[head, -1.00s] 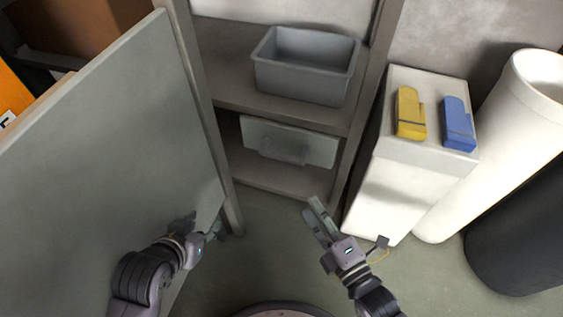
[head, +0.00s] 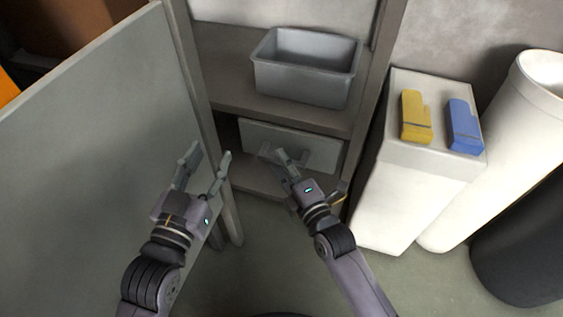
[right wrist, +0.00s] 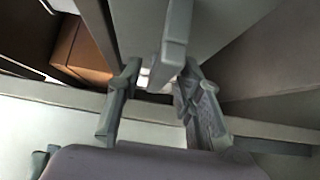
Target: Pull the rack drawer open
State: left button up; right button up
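The rack drawer (head: 270,132) has a flat grey front and sits in the opening below the rack's shelf. Its grey handle (head: 322,157) is partly hidden behind my right gripper (head: 277,157) in the head view. In the right wrist view, the right gripper's fingers (right wrist: 160,82) are spread apart, with a grey bar, apparently the handle (right wrist: 175,38), between and ahead of them. I cannot tell whether they touch it. My left gripper (head: 208,158) is open and empty, left of the drawer and in front of the rack's left post.
A grey bin (head: 300,85) stands on the shelf above. A large grey panel (head: 80,170) fills the left. At right stand a white box (head: 400,200) carrying yellow (head: 415,115) and blue (head: 463,125) items, a white cylinder (head: 500,150) and a dark one (head: 530,250).

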jog(key=shift+w+a, duration=0.3)
jog(key=shift+w, duration=0.25)
jog(key=shift+c, duration=0.2)
grip_shut()
dwell(0.4)
